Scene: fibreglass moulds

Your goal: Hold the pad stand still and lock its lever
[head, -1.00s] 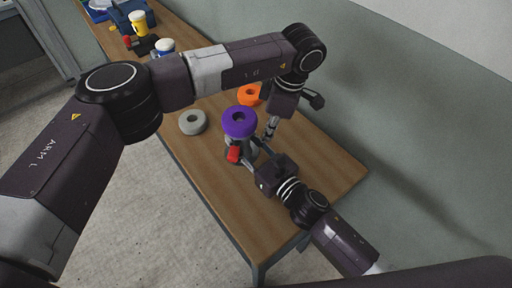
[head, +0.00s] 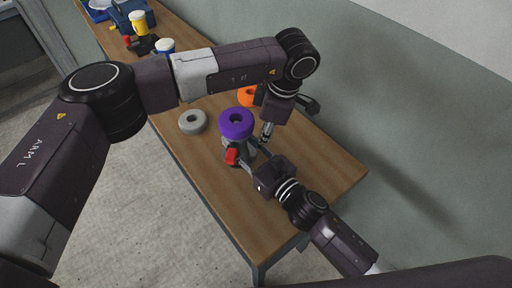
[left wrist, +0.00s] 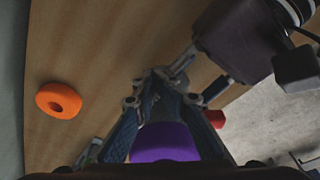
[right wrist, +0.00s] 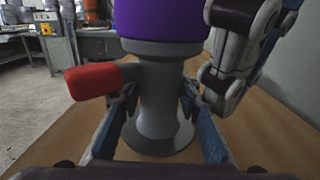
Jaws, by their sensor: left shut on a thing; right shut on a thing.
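The pad stand (right wrist: 157,118) is a grey flared post standing upright on the bench, with a purple ring pad (head: 236,123) on top. Its red lever (right wrist: 94,80) sticks out to the left in the right wrist view and also shows in the head view (head: 232,156). My right gripper (right wrist: 155,98) is shut on the stand's post below the collar, one finger on each side. My left gripper (head: 266,134) reaches down beside the purple pad, on the side away from the lever. It is shut, apparently on the stand; its contact is partly hidden. The pad also shows in the left wrist view (left wrist: 164,143).
A grey ring (head: 192,122) and an orange ring (head: 247,96) lie on the wooden bench (head: 210,185) near the stand. The bench's near end is clear.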

